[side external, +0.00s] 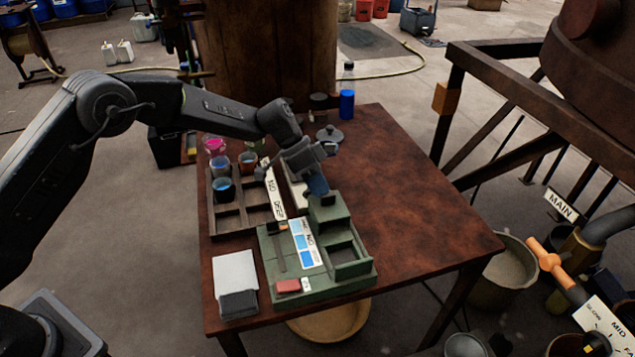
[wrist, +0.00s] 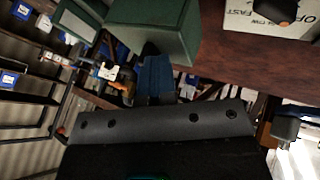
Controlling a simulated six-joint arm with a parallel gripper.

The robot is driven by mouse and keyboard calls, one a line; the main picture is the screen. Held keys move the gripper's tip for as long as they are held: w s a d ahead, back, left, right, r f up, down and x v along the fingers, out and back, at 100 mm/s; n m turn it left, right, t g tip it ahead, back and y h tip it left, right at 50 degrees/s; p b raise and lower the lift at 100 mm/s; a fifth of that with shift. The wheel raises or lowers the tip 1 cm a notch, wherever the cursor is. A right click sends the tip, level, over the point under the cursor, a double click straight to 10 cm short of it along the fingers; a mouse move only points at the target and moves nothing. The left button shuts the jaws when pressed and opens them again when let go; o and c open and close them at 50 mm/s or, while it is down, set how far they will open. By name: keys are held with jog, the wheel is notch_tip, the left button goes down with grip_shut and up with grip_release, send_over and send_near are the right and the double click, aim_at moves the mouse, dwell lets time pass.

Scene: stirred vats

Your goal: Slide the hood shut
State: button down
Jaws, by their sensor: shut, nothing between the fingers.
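A green bench unit (side external: 268,262) sits on the rust-brown table. A raised green block, which looks like the hood (side external: 330,222), stands at the unit's back right. In front of it is an open green-walled well (side external: 345,258). My gripper (side external: 319,192) is shut and empty, pointing down at the hood's back edge; I cannot tell whether it touches. In the wrist view, the blue fingers of my gripper (wrist: 154,62) are together, just below the green hood (wrist: 160,28). A dark knob on the hood's top shows beside the fingers in the side view.
A compartment tray (side external: 233,217) with several cups stands left of the unit. White labelled panels (side external: 275,192) stand behind the unit. A pale pad (side external: 235,272) lies at the front left. A blue bottle (side external: 347,103) stands at the back. The table's right side is clear.

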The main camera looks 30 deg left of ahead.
aim_at(327, 217)
jog(key=s+d, duration=0.8)
jog(key=w+a, duration=0.3)
jog(key=shift+w+a+r, duration=0.15)
jog(key=shift+w+a, duration=0.15)
jog(key=shift+a, duration=0.05)
jog(key=s+a+r+n+t+y, duration=0.1)
jog(key=s+a+r, duration=0.2)
jog(key=a+r, duration=0.35)
jog(key=s+a+r+n+t+y, duration=0.1)
jog(key=s+a+r, duration=0.2)
jog(key=r, duration=0.7)
jog(key=s+a+r+n+t+y, duration=0.1)
jog(key=s+a+n, duration=0.3)
jog(key=s, duration=0.8)
jog(key=s+a+r+n+t+y, duration=0.2)
jog(key=s+a, duration=0.5)
jog(key=s, duration=0.5)
jog(key=shift+a+n+t+y, duration=0.3)
jog(key=shift+n+t+y, duration=0.4)
jog(key=shift+n+y, duration=0.45)
